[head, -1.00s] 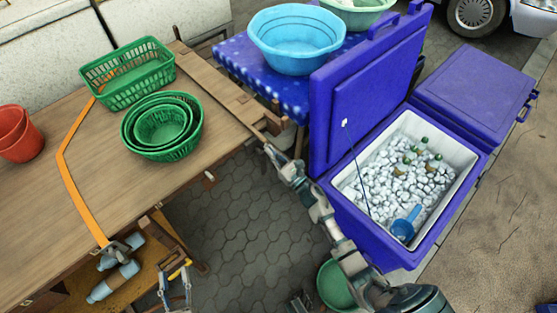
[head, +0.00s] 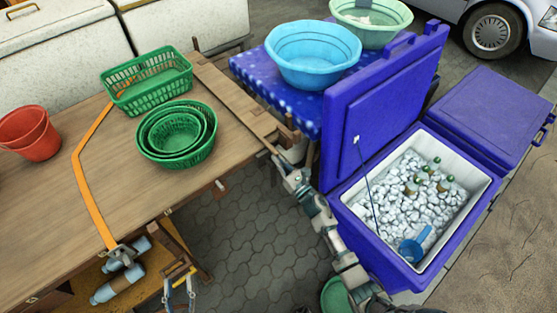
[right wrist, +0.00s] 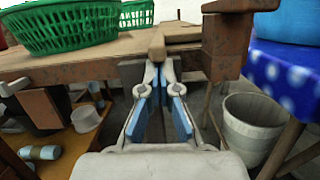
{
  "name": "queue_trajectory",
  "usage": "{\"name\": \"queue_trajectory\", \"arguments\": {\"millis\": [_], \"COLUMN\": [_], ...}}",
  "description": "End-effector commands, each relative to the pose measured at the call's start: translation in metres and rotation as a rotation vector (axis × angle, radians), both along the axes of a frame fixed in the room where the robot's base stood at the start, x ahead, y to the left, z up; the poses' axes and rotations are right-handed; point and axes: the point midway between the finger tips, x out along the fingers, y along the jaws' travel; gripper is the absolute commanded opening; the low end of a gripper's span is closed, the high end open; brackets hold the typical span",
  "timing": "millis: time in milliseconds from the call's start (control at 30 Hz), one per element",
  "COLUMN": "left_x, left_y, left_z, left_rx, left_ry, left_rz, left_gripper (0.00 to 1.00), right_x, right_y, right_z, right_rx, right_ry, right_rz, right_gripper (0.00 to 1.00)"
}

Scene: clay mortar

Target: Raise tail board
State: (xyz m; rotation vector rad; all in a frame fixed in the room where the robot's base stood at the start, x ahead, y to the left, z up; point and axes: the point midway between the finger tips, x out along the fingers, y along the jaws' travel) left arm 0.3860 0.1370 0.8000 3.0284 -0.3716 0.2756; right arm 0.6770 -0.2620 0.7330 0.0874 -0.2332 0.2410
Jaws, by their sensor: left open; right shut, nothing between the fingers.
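The tail board (head: 238,103) is the brown wooden strip across the right end of the cart's tabletop (head: 75,215). It looks about level with the top; its exact tilt is hard to tell. My right gripper (head: 275,155) is at the outer edge of the board, near its front corner. In the right wrist view, my right gripper (right wrist: 158,70) has its fingertips together just below a wooden piece (right wrist: 157,45) at the edge, with nothing held. I cannot tell whether they touch it. My left gripper (head: 180,285) is open and empty, low in front of the cart.
Green baskets (head: 175,135) and red pots (head: 30,135) stand on the cart. An orange strap (head: 90,190) crosses it. A blue cooler (head: 405,205) with ice and bottles stands to the right, its lid upright. A white bucket (right wrist: 250,125) stands under the spotted table (right wrist: 283,75).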

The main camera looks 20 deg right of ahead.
Motion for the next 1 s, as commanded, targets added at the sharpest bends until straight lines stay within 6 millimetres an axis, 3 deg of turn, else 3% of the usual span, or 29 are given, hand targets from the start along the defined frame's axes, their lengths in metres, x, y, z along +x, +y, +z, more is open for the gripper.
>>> {"name": "queue_trajectory", "arguments": {"millis": [367,633,867,1000], "left_x": [0.001,-0.007,-0.046,-0.086], "left_y": [0.002,0.009,0.028,0.044], "left_z": [-0.014,-0.05,-0.099,-0.122], "left_rx": [0.035,0.116,0.22,0.281], "left_ry": [0.11,0.384,0.777,1.033], "left_rz": [0.0,0.004,0.013,0.022], "left_gripper": [0.43,0.43,0.43,0.43], "right_x": [0.0,0.001,0.002,0.003], "right_y": [0.001,0.0,-0.006,-0.011], "right_z": [0.014,0.039,0.061,0.073], "right_rx": [0.082,0.263,0.476,0.602], "right_ry": [0.014,0.056,0.111,0.143], "right_rz": [0.001,0.001,0.0,0.001], "right_gripper": [0.0,0.0,0.0,0.0]}}
